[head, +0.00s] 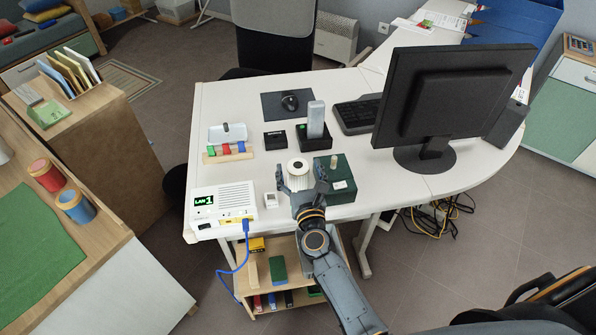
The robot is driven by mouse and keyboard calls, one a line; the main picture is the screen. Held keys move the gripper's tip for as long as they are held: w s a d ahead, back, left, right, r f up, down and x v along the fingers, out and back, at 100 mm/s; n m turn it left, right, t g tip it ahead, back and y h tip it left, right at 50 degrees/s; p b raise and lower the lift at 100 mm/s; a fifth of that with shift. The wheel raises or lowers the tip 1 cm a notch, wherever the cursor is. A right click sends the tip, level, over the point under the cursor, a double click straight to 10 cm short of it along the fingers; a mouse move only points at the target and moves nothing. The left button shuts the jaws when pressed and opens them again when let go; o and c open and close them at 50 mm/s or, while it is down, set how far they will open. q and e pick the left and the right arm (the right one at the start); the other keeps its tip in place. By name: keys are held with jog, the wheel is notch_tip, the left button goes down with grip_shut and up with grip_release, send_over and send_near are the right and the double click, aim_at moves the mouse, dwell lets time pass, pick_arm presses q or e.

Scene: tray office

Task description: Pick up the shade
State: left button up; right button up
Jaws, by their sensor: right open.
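The shade (298,167) looks like a small white ribbed cup or cylinder with a dark spot on its top. It stands upright near the front edge of the white desk, just left of a dark green box (343,190). My right gripper (299,182) reaches in from below with its fingers spread, one on each side of the shade. I cannot tell whether the fingers touch it. The lower part of the shade is partly hidden by the gripper. My left gripper is not in view.
A white device (232,200) with a green display and a small white block (271,200) stand to the left. Behind are black boxes, one holding a grey handset (316,118). The monitor (445,90) stands right. Some desk between them is bare.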

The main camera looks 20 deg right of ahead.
jog(key=shift+w+d+f, duration=0.1)
jog(key=shift+w, duration=0.65)
jog(key=c, duration=1.3)
jog(key=shift+r, duration=0.2)
